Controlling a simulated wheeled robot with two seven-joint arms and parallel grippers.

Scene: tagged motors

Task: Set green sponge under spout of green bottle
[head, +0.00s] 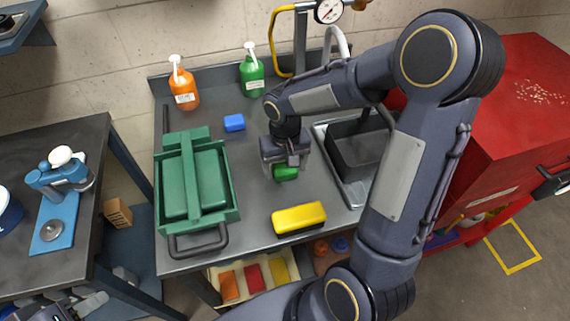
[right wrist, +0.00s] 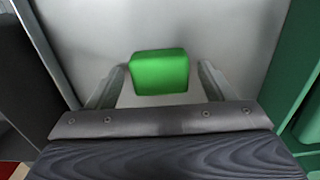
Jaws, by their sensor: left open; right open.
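The green sponge (head: 286,173) lies on the grey counter, partly hidden under my right gripper (head: 287,163) in the head view. In the right wrist view the green sponge (right wrist: 160,72) sits between and just beyond the two open fingers of my right gripper (right wrist: 161,82), with a gap on each side. The green bottle (head: 251,75) with a white pump spout stands at the back of the counter near the wall. The counter under its spout looks clear. My left gripper (head: 80,305) is open at the bottom left, away from the counter.
A blue sponge (head: 234,122) lies in front of the bottles, and an orange bottle (head: 183,86) stands at back left. A green toolbox (head: 226,199) fills the counter's left. A yellow sponge (head: 298,218) lies in front. A sink (head: 350,190) is right of my gripper.

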